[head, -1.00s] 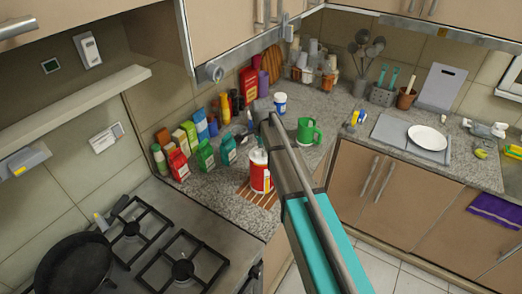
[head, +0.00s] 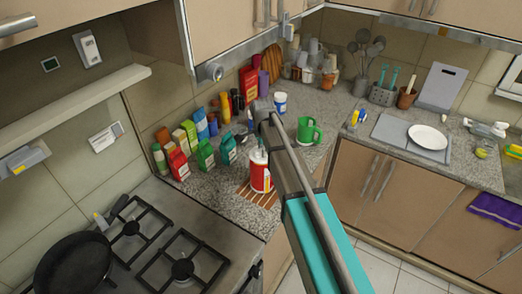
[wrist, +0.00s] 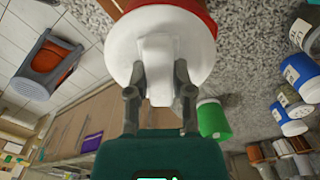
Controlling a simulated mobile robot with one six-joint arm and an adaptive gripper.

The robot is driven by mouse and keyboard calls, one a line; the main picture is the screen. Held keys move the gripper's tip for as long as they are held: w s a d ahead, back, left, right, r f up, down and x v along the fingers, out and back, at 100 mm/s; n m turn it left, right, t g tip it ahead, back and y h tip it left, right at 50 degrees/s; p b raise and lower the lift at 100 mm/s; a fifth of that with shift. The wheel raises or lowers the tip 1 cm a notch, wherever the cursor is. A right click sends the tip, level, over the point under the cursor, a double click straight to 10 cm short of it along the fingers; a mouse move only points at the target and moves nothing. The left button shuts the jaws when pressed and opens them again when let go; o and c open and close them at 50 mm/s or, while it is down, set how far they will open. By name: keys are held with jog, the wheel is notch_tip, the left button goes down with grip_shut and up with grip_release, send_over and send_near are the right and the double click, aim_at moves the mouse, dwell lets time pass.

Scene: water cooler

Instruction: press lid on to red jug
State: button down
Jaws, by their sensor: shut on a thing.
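The red jug (head: 261,181) stands upright on a slatted wooden board (head: 268,202) near the counter's front edge, beside the stove. Its white lid (head: 259,157) is at its top; I cannot tell how tightly it sits. In the wrist view the round white lid (wrist: 126,50) covers most of the jug, whose red body (wrist: 202,14) shows past the rim. My gripper (wrist: 159,95) has its two fingers closed on either side of the white tab sticking out from the lid. In the head view my arm partly hides the gripper.
A green mug (head: 308,131) and a white-and-blue cup (head: 280,102) stand behind the jug. Several cartons and bottles line the wall to the left. The stove (head: 170,245) holds a black pan (head: 75,265). The counter near the white plate (head: 428,137) is more open.

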dwell(0.8)
jog(key=shift+c, duration=2.1)
grip_release()
jog(key=o, duration=0.4)
jog(key=shift+s+r, duration=0.1)
jog(key=shift+r+p, duration=0.55)
jog(key=shift+p, duration=0.15)
jog(key=shift+r+p, duration=2.8)
jog(key=shift+r, duration=0.05)
